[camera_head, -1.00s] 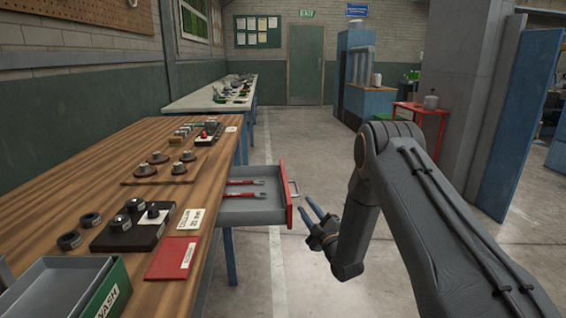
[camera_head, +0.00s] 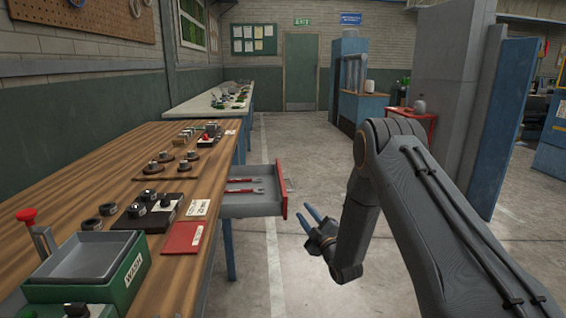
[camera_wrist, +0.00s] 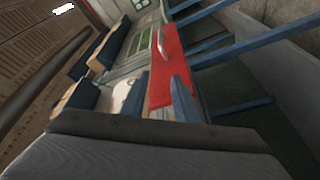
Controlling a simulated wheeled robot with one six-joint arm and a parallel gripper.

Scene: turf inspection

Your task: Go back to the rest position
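My gripper (camera_head: 312,222) hangs in the air right of the workbench (camera_head: 110,160), with its two blue fingers apart and nothing between them. It is just right of the open drawer (camera_head: 284,196), which has a red front and holds two red-handled tools (camera_head: 244,186). The gripper and drawer appear apart in the head view. In the wrist view, the red drawer front (camera_wrist: 165,70) is seen tilted, and a blue finger (camera_wrist: 183,100) shows in front of it.
On the bench are a green WASH bin (camera_head: 128,272), a red booklet (camera_head: 184,237), a black block with knobs (camera_head: 150,212) and a red button (camera_head: 27,215). A red stand (camera_head: 420,120) and a blue panel (camera_head: 500,125) stand at the right. The aisle floor (camera_head: 300,150) is clear.

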